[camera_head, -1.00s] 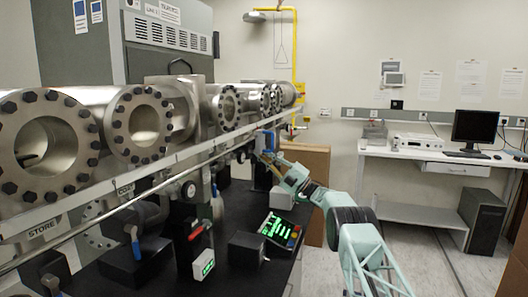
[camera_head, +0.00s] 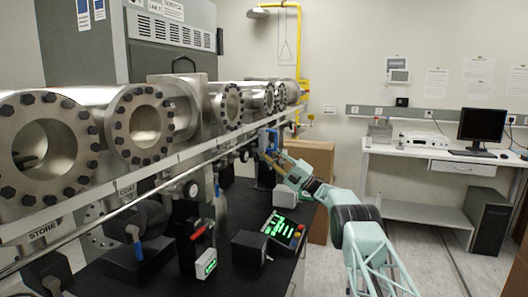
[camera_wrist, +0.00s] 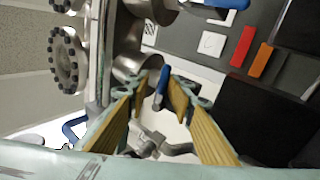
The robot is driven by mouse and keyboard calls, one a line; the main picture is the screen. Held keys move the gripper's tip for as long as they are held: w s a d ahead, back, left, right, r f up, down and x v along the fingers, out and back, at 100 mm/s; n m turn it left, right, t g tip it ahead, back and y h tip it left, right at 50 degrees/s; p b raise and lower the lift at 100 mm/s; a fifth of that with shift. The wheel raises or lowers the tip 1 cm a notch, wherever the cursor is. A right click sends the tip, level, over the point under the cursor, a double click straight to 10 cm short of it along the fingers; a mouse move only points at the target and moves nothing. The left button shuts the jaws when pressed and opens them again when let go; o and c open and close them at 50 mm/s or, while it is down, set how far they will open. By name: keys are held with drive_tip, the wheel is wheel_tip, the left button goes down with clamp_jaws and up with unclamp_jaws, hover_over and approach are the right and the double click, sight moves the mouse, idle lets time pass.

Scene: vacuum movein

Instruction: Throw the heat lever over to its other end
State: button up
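A lever with a blue handle (camera_wrist: 162,86) shows between my fingertips in the wrist view, with a grey metal stem or fitting below it. I cannot read a HEAT label on it, so I cannot confirm it is the heat lever. My gripper (camera_wrist: 160,97) is open, with one tan-padded finger on each side of the handle and gaps visible. In the head view my gripper (camera_head: 267,156) is at the far end of the rail, close to a blue part (camera_head: 268,138). The fingers are too small there to judge contact.
Steel flanged chambers (camera_head: 140,130) and a long rail (camera_head: 150,178) run along the left. A blue-handled lever (camera_head: 136,236) and a red-handled lever (camera_head: 197,232) stand nearer. A lit green display panel (camera_head: 279,229) and black boxes (camera_head: 248,247) occupy the black bench.

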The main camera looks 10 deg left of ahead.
drive_tip(key=shift+f, duration=0.1)
drive_tip(key=v, duration=0.8)
idle(0.5)
drive_tip(key=shift+r, duration=0.2)
